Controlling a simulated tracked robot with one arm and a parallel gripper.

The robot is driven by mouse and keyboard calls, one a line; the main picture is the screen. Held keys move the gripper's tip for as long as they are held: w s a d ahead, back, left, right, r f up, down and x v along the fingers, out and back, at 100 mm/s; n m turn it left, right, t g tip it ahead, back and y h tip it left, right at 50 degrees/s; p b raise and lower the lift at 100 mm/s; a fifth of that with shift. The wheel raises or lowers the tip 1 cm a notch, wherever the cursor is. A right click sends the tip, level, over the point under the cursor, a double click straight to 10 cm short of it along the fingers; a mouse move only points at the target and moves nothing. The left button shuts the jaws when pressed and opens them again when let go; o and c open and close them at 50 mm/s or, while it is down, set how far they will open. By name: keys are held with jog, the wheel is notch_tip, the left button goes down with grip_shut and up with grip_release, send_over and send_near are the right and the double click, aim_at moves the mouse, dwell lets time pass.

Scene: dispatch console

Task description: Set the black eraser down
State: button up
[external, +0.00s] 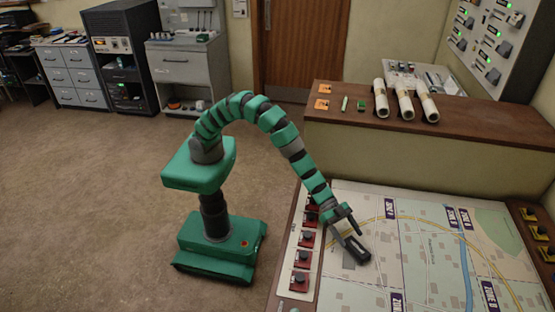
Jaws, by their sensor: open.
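The black eraser (356,249) lies on the map surface (347,291) of the console, near its left side. My gripper (350,229) is at the upper left end of the eraser, with its jaws open. One finger reaches along the eraser's upper right side and the other is near its left end. Whether a finger touches the eraser is too small to tell.
A row of red-based black knobs (302,257) runs along the console's left edge, close to my gripper. Yellow switches (540,234) line the right edge. A raised brown ledge (465,121) behind holds white rolls (404,100) and small items. The map's middle is clear.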

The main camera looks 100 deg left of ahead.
jog(key=v, duration=0.4)
jog(key=shift+s+a+r, duration=0.15)
jog(key=shift+r, duration=0.1)
notch_tip(320, 180, up, 7)
jog(key=p, duration=0.1)
jog(key=a+r+n+t+y, duration=0.3)
jog(key=a+r, duration=0.8)
jog(key=r, duration=0.4)
jog(key=a+r+n+t+y, duration=0.2)
jog(key=a+r+t+y, duration=0.1)
jog(key=a+r, duration=1.05)
jog(key=s+a+r+n+y, duration=0.1)
jog(key=s+a+r, duration=0.4)
jog(key=s+r, duration=0.5)
jog(key=s+a+r+n+y, duration=0.2)
jog(key=s+a+r, duration=0.4)
jog(key=s+r, duration=0.5)
jog(key=shift+s+a+r+n, duration=0.25)
jog(key=shift+s+n, duration=0.25)
jog(key=shift+s, duration=0.35)
